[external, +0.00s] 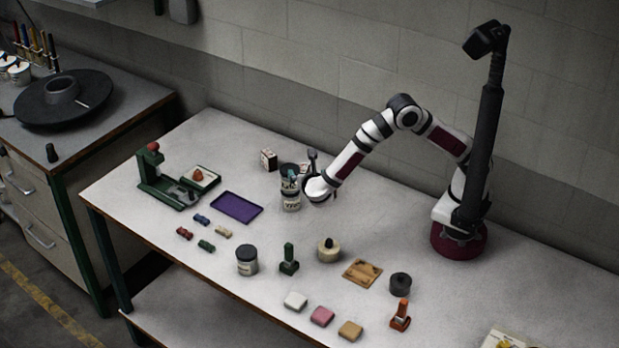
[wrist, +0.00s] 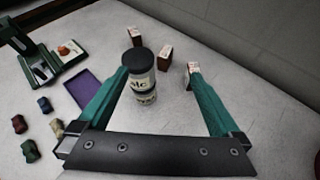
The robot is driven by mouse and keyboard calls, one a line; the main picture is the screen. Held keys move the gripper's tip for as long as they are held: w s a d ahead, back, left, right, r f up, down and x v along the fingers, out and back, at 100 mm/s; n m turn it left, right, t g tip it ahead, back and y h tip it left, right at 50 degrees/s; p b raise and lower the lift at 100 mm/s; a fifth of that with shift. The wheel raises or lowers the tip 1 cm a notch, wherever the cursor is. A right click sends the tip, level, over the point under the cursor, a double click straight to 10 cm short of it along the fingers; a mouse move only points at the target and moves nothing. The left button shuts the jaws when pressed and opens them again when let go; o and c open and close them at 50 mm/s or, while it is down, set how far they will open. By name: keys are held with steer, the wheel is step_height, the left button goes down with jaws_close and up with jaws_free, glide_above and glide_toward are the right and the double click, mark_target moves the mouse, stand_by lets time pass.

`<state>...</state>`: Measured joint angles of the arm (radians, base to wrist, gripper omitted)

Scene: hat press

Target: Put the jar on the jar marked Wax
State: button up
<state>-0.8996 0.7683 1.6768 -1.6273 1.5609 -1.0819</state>
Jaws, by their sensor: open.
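Two dark-lidded jars stand stacked on the table. The upper jar (wrist: 140,86) has a pale label, part of which reads "lc" in the wrist view. It sits upright on the lower jar (wrist: 146,98), whose lettering I cannot read fully; the lower jar also shows in the external view (external: 291,202). My gripper (wrist: 158,72) is open, its green fingers spread on either side of the upper jar, which is nearer the left finger. In the external view my gripper (external: 303,178) partly covers the stack. Another dark-lidded jar (external: 247,262) stands apart near the front, its label unreadable.
Small boxes (external: 268,159) stand just behind the stack. A purple tray (external: 237,207) and a green press (external: 165,180) lie to the left. A green-handled stamp (external: 289,260), a cream round pot (external: 328,250) and several blocks are in front. The table's back right is clear.

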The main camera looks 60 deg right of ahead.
steer(key=s+d+r+m+g+y, duration=0.1)
steer(key=s+d+r+m+g, duration=0.25)
steer(key=d+m, duration=0.35)
steer(key=s+d+r+m+g, duration=0.2)
steer(key=s+d+m+g, duration=0.25)
steer(key=d, duration=0.35)
steer(key=s+m+g+y, duration=0.1)
steer(key=s+m+y, duration=0.9)
steer(key=s+m, duration=0.9)
steer(key=shift+s+d+r+m, duration=0.15)
steer(key=shift+s+d+m, duration=0.2)
steer(key=shift+s, duration=0.15)
